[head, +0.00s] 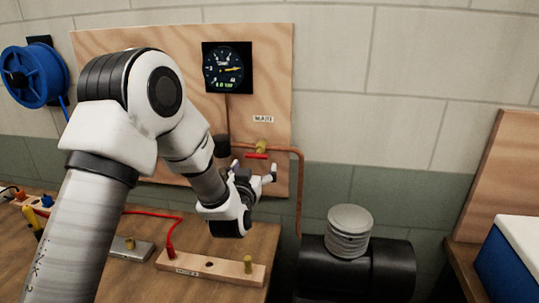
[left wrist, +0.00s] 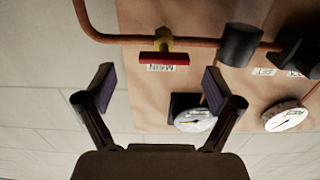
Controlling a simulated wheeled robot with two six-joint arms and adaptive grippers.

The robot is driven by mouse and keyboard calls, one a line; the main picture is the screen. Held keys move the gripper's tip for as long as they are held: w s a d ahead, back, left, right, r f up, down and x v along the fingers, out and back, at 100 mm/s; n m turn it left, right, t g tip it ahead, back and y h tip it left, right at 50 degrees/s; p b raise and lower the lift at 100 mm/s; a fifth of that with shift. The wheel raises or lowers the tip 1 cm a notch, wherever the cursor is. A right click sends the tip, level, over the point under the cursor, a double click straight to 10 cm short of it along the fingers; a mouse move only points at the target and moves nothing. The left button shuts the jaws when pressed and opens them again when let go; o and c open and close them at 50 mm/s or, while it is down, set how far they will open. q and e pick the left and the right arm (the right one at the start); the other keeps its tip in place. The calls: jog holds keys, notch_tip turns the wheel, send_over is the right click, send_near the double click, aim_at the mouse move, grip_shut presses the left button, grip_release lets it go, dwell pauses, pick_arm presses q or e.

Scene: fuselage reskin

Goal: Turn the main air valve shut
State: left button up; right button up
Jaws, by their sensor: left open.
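The main air valve has a red bar handle (head: 257,156) and a brass body (head: 261,146) on the copper pipe of the plywood panel, below a small label. In the left wrist view the handle (left wrist: 164,58) lies along the pipe's run, with the brass body (left wrist: 163,42) behind it and an upside-down "MAIN" label (left wrist: 160,68) beside it. My left gripper (head: 254,172) is open and empty, in front of and just below the valve in the head view. In the left wrist view the handle is beyond the two fingertips (left wrist: 157,78), between their lines, apparently not touching. My right gripper is not in view.
A round dark gauge (head: 224,68) hangs on the panel (head: 150,40). The copper pipe (head: 299,190) bends down at right. A wooden strip (head: 211,268) with a red lead lies on the bench. A black cylinder (head: 355,265) with a ribbed grey cap (head: 349,230) stands right.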

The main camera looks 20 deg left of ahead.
aim_at(256, 157)
pick_arm(q)
jog(key=p+x, duration=0.2)
jog(key=x, duration=0.4)
jog(key=shift+s+a+r, duration=0.1)
jog(key=shift+a+r, duration=0.05)
jog(key=shift+a, duration=0.05)
jog(key=shift+s+r, duration=0.15)
jog(key=shift+s, duration=0.1)
jog(key=shift+c, duration=1)
jog(key=shift+s, duration=0.1)
jog(key=c, duration=1)
jog(key=shift+o, duration=0.2)
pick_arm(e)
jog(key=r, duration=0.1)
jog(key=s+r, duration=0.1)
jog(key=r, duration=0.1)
